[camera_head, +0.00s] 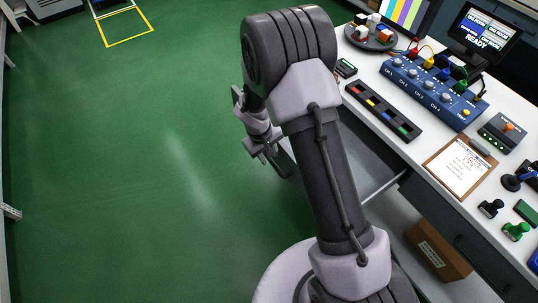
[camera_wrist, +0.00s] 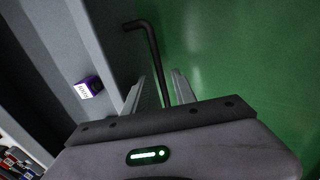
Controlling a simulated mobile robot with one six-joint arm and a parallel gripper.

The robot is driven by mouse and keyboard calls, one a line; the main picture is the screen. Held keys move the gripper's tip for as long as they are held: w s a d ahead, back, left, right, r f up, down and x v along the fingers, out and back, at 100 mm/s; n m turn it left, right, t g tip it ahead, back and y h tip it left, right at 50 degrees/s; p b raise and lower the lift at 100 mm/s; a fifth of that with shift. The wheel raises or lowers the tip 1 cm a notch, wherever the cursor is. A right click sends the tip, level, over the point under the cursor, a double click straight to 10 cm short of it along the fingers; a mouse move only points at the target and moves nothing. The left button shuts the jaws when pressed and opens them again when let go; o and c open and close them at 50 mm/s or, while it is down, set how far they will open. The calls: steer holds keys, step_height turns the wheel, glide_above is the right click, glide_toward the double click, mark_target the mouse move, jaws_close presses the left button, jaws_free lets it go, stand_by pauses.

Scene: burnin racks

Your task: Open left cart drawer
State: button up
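A dark L-shaped bar handle (camera_wrist: 152,45) shows in the wrist view, fixed to a grey upright panel (camera_wrist: 105,40) on its left. I cannot tell whether this panel is the drawer front. My gripper (camera_wrist: 159,72) is open, with its two pale fingers on either side of the bar and a gap showing on each side. Depth along the bar is hard to judge. In the head view my gripper (camera_head: 275,163) is low beside the white bench, partly hidden by my arm.
A small purple box (camera_wrist: 88,87) lies on a grey surface left of the panel. The white bench (camera_head: 405,150) on the right holds a blue channel box (camera_head: 432,92), a clipboard (camera_head: 461,166) and stamps. A cardboard box (camera_head: 437,248) sits below. Green floor (camera_head: 130,180) on the left is clear.

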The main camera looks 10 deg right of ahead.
step_height(320, 180, up, 16)
steer(key=s+a+p, duration=0.1)
steer(key=a+p, duration=0.1)
steer(key=p, duration=0.3)
steer(key=shift+a+f+p, duration=0.15)
steer(key=shift+a+p, duration=0.15)
steer(key=shift+a, duration=0.1)
steer(key=s+d+r+m+t+y, duration=0.1)
steer(key=s+r, duration=0.1)
steer(key=r, duration=0.4)
steer(key=s+d+r+m, duration=0.1)
steer(key=s+r+m, duration=0.1)
steer(key=r, duration=0.4)
steer(key=s+r+m+t+y, duration=0.1)
steer(key=s+r+m+t, duration=0.1)
steer(key=s+r, duration=0.3)
steer(key=s+a+r+m+t+y+b, duration=0.1)
steer(key=s+r, duration=0.5)
steer(key=s, duration=0.7)
steer(key=shift+s+m+t+y, duration=0.15)
steer(key=shift+m+t+y, duration=0.35)
steer(key=shift+m, duration=0.7)
steer(key=shift+a+r, duration=0.1)
